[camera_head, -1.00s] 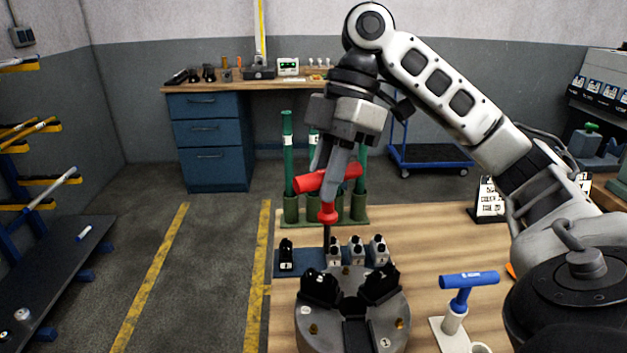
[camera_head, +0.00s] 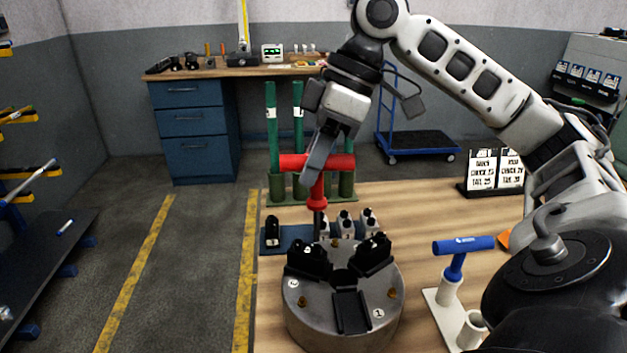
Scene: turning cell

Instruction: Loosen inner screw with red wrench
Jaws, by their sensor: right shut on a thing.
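My right gripper (camera_head: 317,172) is shut on the red T-handle wrench (camera_head: 290,162) at its crossbar. The wrench is nearly upright, its dark shaft (camera_head: 318,226) pointing down at the back left of the grey round chuck (camera_head: 325,325). The shaft's tip is near the back left black jaw (camera_head: 305,258); I cannot tell whether it touches a screw. The chuck has black jaws, including a back right one (camera_head: 373,254) and a front one (camera_head: 351,311). Brass screws (camera_head: 392,293) show on its face. My left gripper is not in view.
A blue T-handle wrench (camera_head: 464,245) stands in a white holder (camera_head: 444,312) to the right. Spare jaws sit on a blue tray (camera_head: 270,242) behind the chuck, with green tubes (camera_head: 271,125) in a rack beyond. Check cards (camera_head: 482,170) stand at the table's back right.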

